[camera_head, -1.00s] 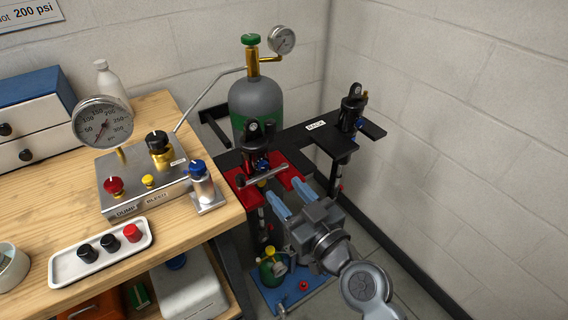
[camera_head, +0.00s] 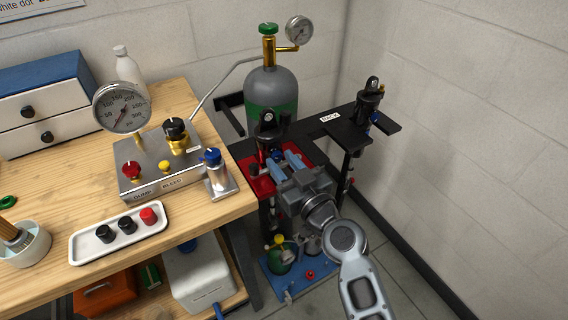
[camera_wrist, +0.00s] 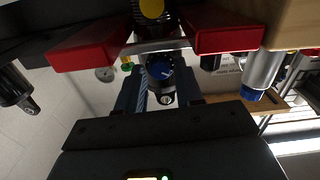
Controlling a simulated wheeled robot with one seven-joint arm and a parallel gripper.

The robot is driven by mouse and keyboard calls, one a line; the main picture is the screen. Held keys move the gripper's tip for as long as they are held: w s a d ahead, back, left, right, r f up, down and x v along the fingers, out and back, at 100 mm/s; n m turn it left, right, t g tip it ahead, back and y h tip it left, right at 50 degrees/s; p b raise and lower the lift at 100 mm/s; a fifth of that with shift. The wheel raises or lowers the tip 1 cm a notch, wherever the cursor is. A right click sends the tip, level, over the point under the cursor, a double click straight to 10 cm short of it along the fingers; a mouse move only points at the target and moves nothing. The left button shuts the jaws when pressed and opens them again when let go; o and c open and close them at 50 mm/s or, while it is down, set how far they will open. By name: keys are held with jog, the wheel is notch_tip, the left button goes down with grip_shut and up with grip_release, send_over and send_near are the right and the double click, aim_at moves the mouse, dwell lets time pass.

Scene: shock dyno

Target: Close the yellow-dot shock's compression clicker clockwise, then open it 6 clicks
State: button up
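The yellow-dot shock (camera_head: 268,124) stands in the red clamp (camera_head: 260,184) on the black dyno frame. Its yellow dot (camera_wrist: 152,8) shows at the top of the wrist view. The blue compression clicker knob (camera_wrist: 158,72), with a pale pointer line, is below the dot. My gripper (camera_head: 281,158) has two blue fingers, apart, reaching toward the shock. In the wrist view my gripper (camera_wrist: 158,86) has one finger on each side of the knob. I cannot tell whether they touch it. In the head view my fingers partly hide the knob.
A second shock (camera_head: 369,98) stands at the back right, by the BACK label (camera_head: 330,117). A gas bottle (camera_head: 271,95) stands behind the clamp. The workbench (camera_head: 70,195) at left holds a gauge panel (camera_head: 165,160) and a white tray (camera_head: 120,232). The right wall is clear.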

grip_shut()
jog(key=shift+m+b, duration=0.5)
jog(key=shift+m, duration=1.1)
jog(key=shift+o, duration=1.7)
grip_release()
jog(key=shift+s, duration=0.1)
jog(key=b+v, duration=0.1)
jog(key=v, duration=0.6)
jog(key=shift+s+d, duration=0.2)
jog(key=shift+s, duration=0.1)
